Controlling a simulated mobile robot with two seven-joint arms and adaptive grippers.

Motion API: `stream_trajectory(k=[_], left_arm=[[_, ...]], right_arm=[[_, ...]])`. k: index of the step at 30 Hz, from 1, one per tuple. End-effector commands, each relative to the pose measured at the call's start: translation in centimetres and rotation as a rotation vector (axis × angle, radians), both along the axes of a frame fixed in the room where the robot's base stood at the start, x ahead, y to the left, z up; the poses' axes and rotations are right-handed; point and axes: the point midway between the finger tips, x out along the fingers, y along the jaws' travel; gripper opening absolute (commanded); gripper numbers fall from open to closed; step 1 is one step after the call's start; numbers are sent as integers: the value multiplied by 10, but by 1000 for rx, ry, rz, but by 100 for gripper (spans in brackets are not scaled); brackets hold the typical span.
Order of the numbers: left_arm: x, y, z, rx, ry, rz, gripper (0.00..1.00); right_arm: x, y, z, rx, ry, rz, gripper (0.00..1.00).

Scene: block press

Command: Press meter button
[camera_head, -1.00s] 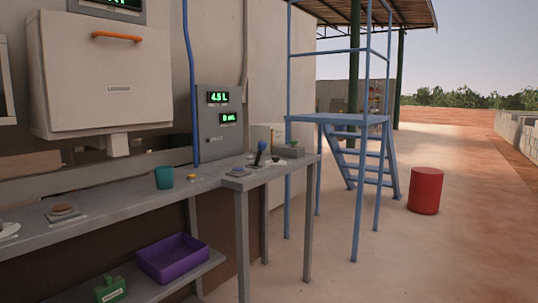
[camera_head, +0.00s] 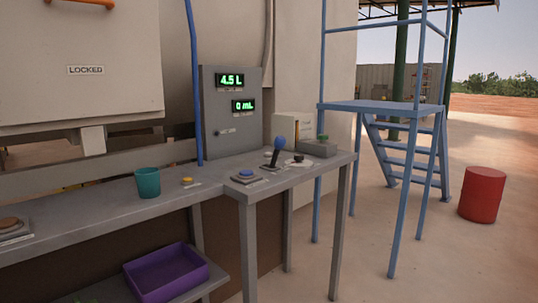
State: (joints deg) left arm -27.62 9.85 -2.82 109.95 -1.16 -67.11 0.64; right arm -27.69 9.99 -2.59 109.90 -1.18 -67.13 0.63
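A grey meter panel (camera_head: 231,145) stands against the wall behind the bench, with green readouts "4.5 L" (camera_head: 230,80) and "0 mL" (camera_head: 243,106). A blue button (camera_head: 246,173) sits on a small plate on the bench's right section. A small yellow button (camera_head: 187,181) sits to its left. I cannot tell from the picture which one is the meter button. A lever with a blue ball knob (camera_head: 279,142) stands just right of the blue button. Neither of my grippers is in view.
A teal cup (camera_head: 147,182) stands on the bench (camera_head: 100,215) left of the yellow button. A grey box with a green top (camera_head: 318,149) is at the right end. A purple tray (camera_head: 166,274) is below. A blue stair platform (camera_head: 385,107) and red drum (camera_head: 482,196) stand right.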

Motion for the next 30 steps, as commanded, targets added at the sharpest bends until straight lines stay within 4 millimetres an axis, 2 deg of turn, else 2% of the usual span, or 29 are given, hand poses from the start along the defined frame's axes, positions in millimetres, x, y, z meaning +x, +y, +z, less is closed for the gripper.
stream_trajectory(k=[6, 16, 30], left_arm=[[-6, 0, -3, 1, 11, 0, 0], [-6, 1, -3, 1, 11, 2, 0], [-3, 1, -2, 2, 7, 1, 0]], right_arm=[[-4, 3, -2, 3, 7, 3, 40], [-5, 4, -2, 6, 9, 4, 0], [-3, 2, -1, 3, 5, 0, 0]])
